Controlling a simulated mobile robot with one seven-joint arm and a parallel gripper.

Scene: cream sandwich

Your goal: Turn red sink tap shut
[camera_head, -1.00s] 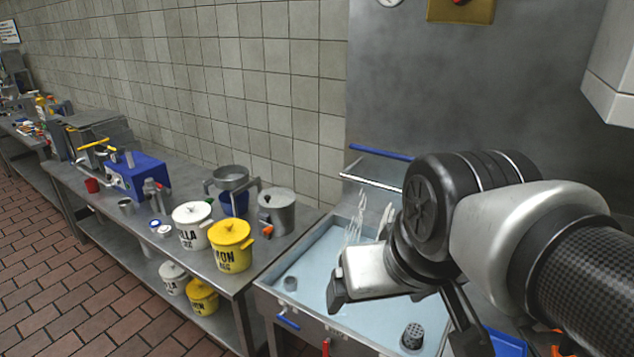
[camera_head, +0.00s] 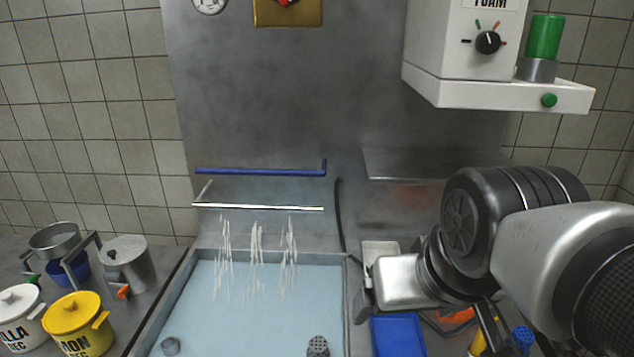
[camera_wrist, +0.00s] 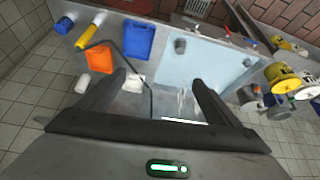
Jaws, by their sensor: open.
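The steel sink (camera_head: 347,310) is full of pale blue water. Thin streams of water fall into it from a chrome bar (camera_head: 258,208) on the back panel. No red tap shows clearly on the sink now; its front edge is below the head view. A red part (camera_head: 285,3) on a brass plate is cut off at the top of that view. My gripper (camera_wrist: 160,82) is open and empty in the wrist view, above the sink's back end. In the head view it is right of the sink, partly hidden by my arm.
A blue pipe (camera_head: 260,171) runs above the chrome bar. A blue tray (camera_head: 398,335) lies right of the sink. White and yellow tubs (camera_head: 80,325) stand at the left. A white dispenser box (camera_head: 500,85) juts from the wall at upper right.

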